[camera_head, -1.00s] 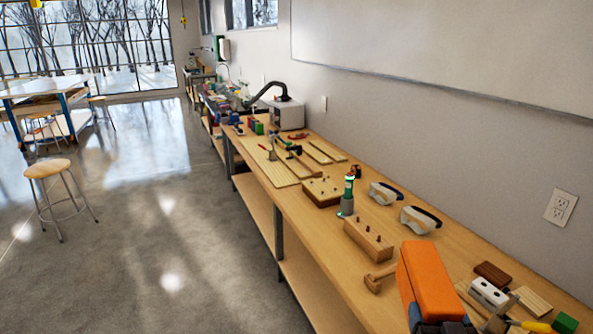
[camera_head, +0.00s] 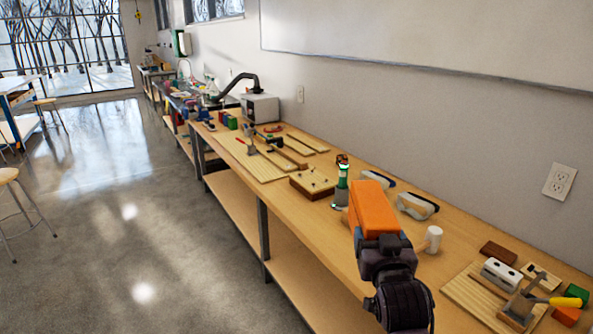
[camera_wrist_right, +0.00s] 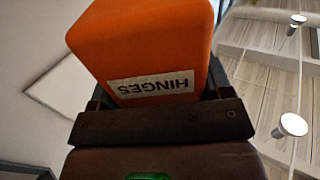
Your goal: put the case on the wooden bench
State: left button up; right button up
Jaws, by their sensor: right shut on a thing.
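The case is an orange box (camera_head: 374,208), held above the near part of the wooden bench (camera_head: 285,206). My right gripper (camera_head: 380,238) is shut on its near end. In the right wrist view the case (camera_wrist_right: 145,45) fills the upper middle, with a white "HINGES" label upside down, and sits between the fingers of the gripper (camera_wrist_right: 160,100). The case hides part of the bench top behind it; I cannot tell its exact height above the bench. My left gripper is not in view.
A wooden peg block (camera_head: 312,184) is farther back. Tools and a white block (camera_head: 501,274) crowd the right end. The front bench strip is clear.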

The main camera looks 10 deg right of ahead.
jog(key=w+d+f+m+g+h+b, duration=0.1)
jog(key=w+d+m+g+h+b, duration=0.2)
jog(key=d+m+g+h+b, duration=0.3)
jog(key=w+d+f+m+g+h+b, duration=0.25)
jog(key=d+m+g+h+b, duration=0.25)
jog(key=d+h+b, duration=0.25)
jog(key=f+b, duration=0.3)
jog(key=f, duration=0.6)
jog(key=f+b, duration=0.3)
jog(key=f, duration=0.6)
jog(key=shift+w+a+f+b, duration=0.2)
jog(key=shift+f+b, duration=0.05)
jog(key=shift+b, duration=0.05)
jog(key=shift+f, duration=0.25)
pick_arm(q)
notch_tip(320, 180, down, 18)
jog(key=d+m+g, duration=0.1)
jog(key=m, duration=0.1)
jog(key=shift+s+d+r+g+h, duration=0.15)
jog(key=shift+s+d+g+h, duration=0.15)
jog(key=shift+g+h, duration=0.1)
pick_arm(e)
jog(key=shift+f, duration=0.1)
